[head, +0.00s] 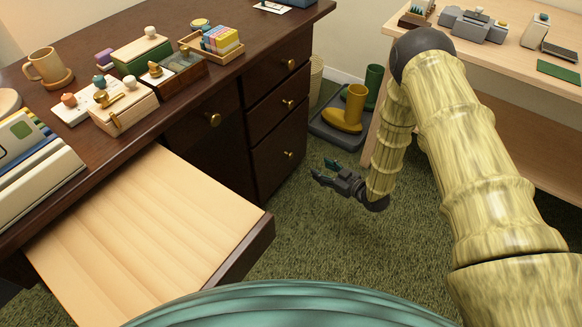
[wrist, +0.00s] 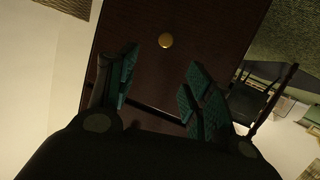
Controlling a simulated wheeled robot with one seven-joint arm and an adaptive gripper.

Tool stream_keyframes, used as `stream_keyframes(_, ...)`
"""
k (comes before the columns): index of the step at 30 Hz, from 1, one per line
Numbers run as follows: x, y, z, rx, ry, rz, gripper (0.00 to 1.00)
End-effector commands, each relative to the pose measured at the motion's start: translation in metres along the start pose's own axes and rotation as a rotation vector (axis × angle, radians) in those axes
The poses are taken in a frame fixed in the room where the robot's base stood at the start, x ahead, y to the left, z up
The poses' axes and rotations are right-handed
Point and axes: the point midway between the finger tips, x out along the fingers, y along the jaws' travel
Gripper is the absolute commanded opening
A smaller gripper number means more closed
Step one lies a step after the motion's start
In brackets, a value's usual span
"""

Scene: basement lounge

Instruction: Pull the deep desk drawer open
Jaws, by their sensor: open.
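The dark wood desk has a stack of drawers at its right end, each with a round brass knob. The lowest and tallest, the deep drawer (head: 278,158), is shut, and its knob (head: 290,154) faces the open floor. My gripper (head: 324,170) is open and empty, to the right of that drawer front and apart from it. In the wrist view, a dark drawer front fills the middle, with one brass knob (wrist: 166,41) beyond the spread fingers (wrist: 160,68). The knob is not between the pads.
A wide pale-bottomed drawer (head: 150,235) stands pulled out at the front left. Yellow boots (head: 347,112) and green boots (head: 373,85) stand on a dark tray behind my gripper. A light wood bench (head: 480,62) is at right. Green carpet lies clear below my gripper.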

Motion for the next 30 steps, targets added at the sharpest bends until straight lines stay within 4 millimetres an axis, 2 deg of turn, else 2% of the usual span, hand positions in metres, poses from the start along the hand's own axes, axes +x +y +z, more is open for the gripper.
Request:
stream_keyframes(1, 0.012, 0.001, 0.016, -0.020, 0.031, -0.014, 0.51)
stream_keyframes(11, 0.057, 0.008, 0.037, -0.140, 0.219, -0.118, 0.51)
stream_keyframes(23, 0.076, 0.009, 0.038, -0.194, 0.303, -0.170, 0.51)
stream_keyframes(30, 0.104, 0.003, 0.032, -0.196, 0.304, -0.172, 0.51)
